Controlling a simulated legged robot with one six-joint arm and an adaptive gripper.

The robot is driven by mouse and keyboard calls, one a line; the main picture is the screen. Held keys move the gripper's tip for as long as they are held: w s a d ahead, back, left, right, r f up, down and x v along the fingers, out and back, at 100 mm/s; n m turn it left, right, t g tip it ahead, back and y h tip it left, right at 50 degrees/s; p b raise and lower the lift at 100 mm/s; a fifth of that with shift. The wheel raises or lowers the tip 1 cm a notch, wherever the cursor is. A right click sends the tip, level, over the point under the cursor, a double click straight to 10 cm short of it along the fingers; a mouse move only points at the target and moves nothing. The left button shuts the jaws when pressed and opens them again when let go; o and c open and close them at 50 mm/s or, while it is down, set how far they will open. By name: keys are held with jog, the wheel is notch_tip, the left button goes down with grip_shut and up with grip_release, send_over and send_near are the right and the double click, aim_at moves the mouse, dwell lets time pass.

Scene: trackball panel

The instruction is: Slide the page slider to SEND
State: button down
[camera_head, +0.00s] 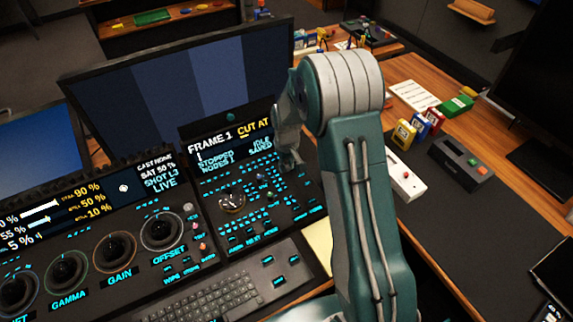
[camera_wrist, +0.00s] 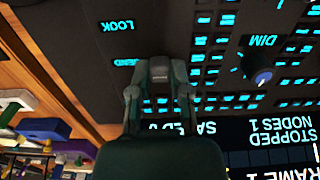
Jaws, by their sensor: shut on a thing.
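The control panel (camera_head: 270,215) has a screen reading FRAME 1, STOPPED and SAVED, with rows of lit cyan keys below it. My gripper (camera_head: 290,160) is down at the panel's right side, by the screen's right edge. In the wrist view my gripper (camera_wrist: 160,72) is shut at the panel surface, on what appears to be the page slider; its cap and track are largely hidden by the fingers. The SEND label (camera_wrist: 129,62), upside down and partly covered, is just left of the fingers. A LOOK label (camera_wrist: 116,25) is farther up that side.
A DIM knob (camera_wrist: 262,76) stands right of my gripper in the wrist view, among lit keys. A trackball (camera_head: 232,201) and a keyboard (camera_head: 215,300) are in the head view. Coloured boxes (camera_head: 421,123) and a white switch box (camera_head: 404,178) stand on the right.

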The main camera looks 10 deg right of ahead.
jog(key=c, duration=0.6)
grip_release()
jog(key=shift+w, duration=0.1)
jog(key=shift+o, duration=0.2)
jog(key=shift+a, duration=0.1)
notch_tip(320, 180, up, 12)
